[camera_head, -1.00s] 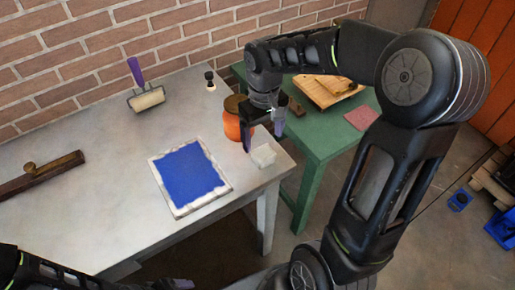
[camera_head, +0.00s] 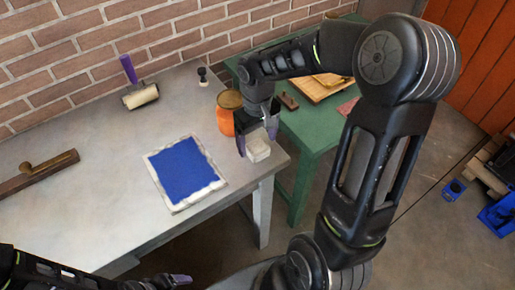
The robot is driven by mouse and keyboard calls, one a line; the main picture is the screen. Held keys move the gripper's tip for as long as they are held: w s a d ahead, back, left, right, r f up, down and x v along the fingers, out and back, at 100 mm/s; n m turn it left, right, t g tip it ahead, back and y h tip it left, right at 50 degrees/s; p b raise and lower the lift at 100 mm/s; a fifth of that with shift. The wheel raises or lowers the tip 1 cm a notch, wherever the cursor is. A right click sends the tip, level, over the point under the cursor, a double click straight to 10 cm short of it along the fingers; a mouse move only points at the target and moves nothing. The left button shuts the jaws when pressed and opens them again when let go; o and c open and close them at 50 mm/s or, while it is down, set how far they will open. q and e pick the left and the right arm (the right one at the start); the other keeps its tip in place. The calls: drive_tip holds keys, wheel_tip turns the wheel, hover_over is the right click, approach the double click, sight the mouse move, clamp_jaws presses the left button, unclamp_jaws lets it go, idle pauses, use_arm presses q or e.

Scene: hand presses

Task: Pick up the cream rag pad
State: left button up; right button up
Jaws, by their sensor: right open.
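The cream rag pad (camera_head: 258,151) is a small pale block near the right end of the grey table. My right gripper (camera_head: 256,145) reaches down over it from behind. Its two purple-grey fingers are apart, one at the pad's left side and one at its back right. I cannot tell whether they touch the pad. My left gripper (camera_head: 178,280) shows only in part at the bottom edge, well away from the pad, and its jaw opening is unclear.
An orange jar (camera_head: 226,118) stands close left of my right gripper. A blue panel with a pale frame (camera_head: 184,172) lies left of the pad. A green table (camera_head: 318,133) stands to the right.

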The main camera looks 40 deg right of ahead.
sight(258, 145)
wheel_tip(258, 145, down, 4)
drive_tip(key=shift+r, duration=0.15)
drive_tip(key=shift+c, duration=0.2)
idle(0.4)
drive_tip(key=c, duration=1.4)
